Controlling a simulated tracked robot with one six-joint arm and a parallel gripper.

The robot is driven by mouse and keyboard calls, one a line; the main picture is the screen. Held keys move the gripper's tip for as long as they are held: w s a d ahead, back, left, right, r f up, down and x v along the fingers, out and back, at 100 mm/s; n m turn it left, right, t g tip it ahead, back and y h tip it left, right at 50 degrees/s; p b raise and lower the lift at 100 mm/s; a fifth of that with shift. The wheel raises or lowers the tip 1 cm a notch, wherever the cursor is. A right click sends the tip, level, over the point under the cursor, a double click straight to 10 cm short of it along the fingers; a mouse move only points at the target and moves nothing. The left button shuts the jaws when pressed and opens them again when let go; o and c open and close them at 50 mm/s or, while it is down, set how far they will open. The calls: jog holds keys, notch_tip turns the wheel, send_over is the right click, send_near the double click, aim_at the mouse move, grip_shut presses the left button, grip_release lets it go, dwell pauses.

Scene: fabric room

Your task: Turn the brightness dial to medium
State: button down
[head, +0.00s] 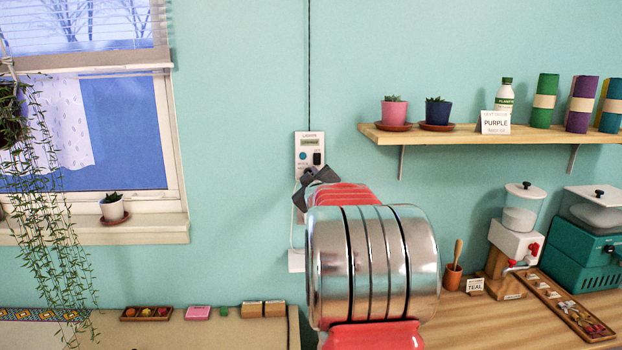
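A pale control panel (309,136) headed "LASER" hangs on the teal wall, left of the picture's middle. Its upper part shows a small greenish display (310,142), a round blue button or knob (303,156) and a dark switch-like part (317,158). My dark grey gripper (312,180) is in front of the panel's lower part and covers much of it. No brightness dial can be made out for certain. I cannot tell whether the gripper touches the panel or whether its fingers are open. My silver and red arm hides the area below and right.
A black cable (309,60) runs up the wall from the panel. A wooden shelf (470,136) with pots, a bottle and rolls is to the right. Dispensers (515,235) stand on the right counter. A window (120,130) and hanging plant are left.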

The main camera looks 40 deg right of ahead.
jog(key=n, duration=0.5)
jog(key=n+g, duration=0.1)
jog(key=n, duration=0.5)
jog(key=shift+w+a+f+h, duration=0.15)
jog(key=shift+a+f+h, duration=0.05)
jog(key=shift+h, duration=0.2)
jog(key=shift+f+n, duration=0.1)
jog(key=shift+n, duration=0.3)
jog(key=c, duration=1.5)
grip_release()
jog(key=shift+r, duration=0.2)
jog(key=shift+v, duration=6.9)
